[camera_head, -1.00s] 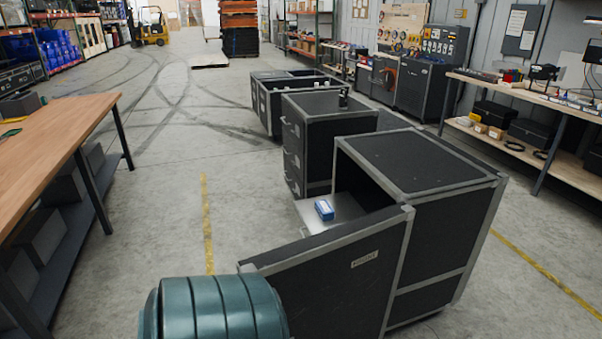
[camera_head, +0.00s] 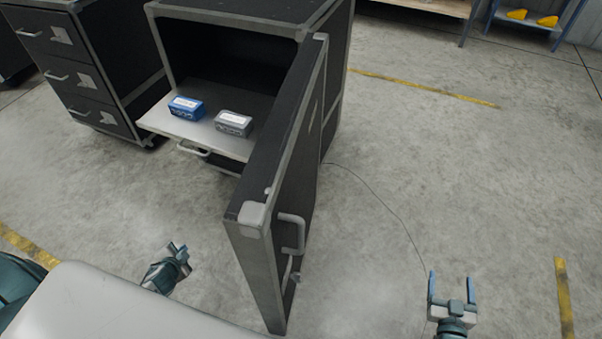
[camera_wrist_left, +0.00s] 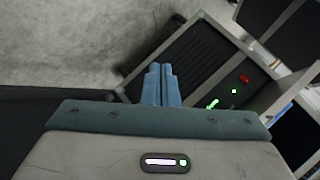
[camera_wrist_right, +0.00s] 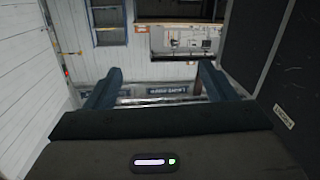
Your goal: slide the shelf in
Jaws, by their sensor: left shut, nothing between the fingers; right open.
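The shelf (camera_head: 170,126) is a light metal tray pulled part way out of a black case (camera_head: 226,19) with grey edges. A handle (camera_head: 193,149) is on its front edge. A blue box (camera_head: 186,107) and a grey box (camera_head: 233,123) stand on it. The case's door (camera_head: 290,190) stands open to the right of the shelf. My left gripper (camera_head: 177,252) is shut and empty, apart from the shelf and in front of it; its fingers show in the left wrist view (camera_wrist_left: 162,84). My right gripper (camera_head: 452,284) is open and empty, right of the door; it also shows in the right wrist view (camera_wrist_right: 160,88).
A black drawer unit (camera_head: 85,75) stands to the left of the case. The open door lies between my two grippers, with handles on its right face. A workbench stands at the back right.

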